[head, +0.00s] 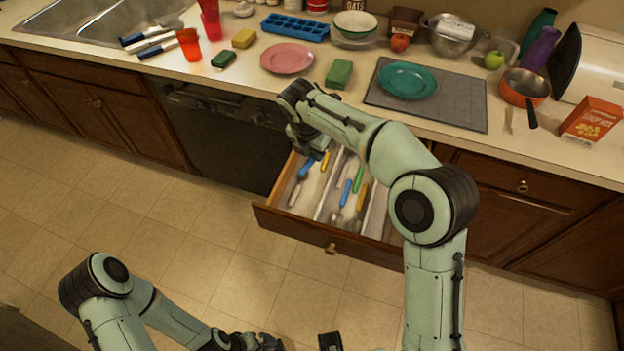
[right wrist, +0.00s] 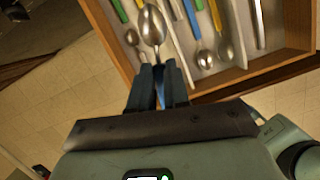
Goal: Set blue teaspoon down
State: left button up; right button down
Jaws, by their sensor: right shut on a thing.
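My right gripper (head: 306,146) is over the near left part of the open drawer (head: 325,237). In the right wrist view its fingers (right wrist: 159,82) are shut on the blue handle of the blue teaspoon (right wrist: 152,26). The teaspoon's metal bowl points away from the fingers and overlaps the drawer in that view. In the head view part of the blue teaspoon (head: 307,168) shows below the gripper. Whether its bowl touches the drawer floor I cannot tell. My left gripper (head: 262,342) is at the bottom edge, cut off, away from the drawer.
Dividers split the drawer into compartments holding several utensils with green, blue and yellow handles (head: 347,192). The counter above holds a pink plate (head: 287,58), a green sponge (head: 339,74) and a teal plate (head: 408,80) on a grey mat (head: 455,112). The floor in front is clear.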

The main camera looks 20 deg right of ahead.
jog(key=shift+w+a+r+n, duration=0.2)
jog(key=shift+r+n, duration=0.35)
jog(key=shift+n, duration=0.55)
jog(key=shift+w+n, duration=0.1)
jog(key=shift+n, duration=0.2)
jog(key=b, duration=0.3)
send_over(313, 193)
notch_tip(313, 193, down, 13)
pick_arm(q)
jog(key=shift+s+f+b, duration=0.1)
jog(key=shift+s+f, duration=0.15)
jog(key=shift+f, duration=0.45)
jog(key=shift+s+f+b, duration=0.1)
jog(key=shift+s+f, duration=0.2)
jog(key=shift+f, duration=0.45)
jog(key=shift+s+f+b, duration=0.1)
jog(key=shift+s+f, duration=0.15)
jog(key=shift+f, duration=0.45)
pick_arm(e)
jog(key=shift+s+a+f, duration=0.1)
jog(key=shift+s+f, duration=0.1)
jog(key=shift+f, duration=1.5)
jog(key=shift+s+a+f, duration=0.1)
jog(key=shift+s+f, duration=0.05)
jog(key=shift+f, duration=1.5)
jog(key=shift+f, duration=0.1)
jog(key=c, duration=1.1)
grip_release()
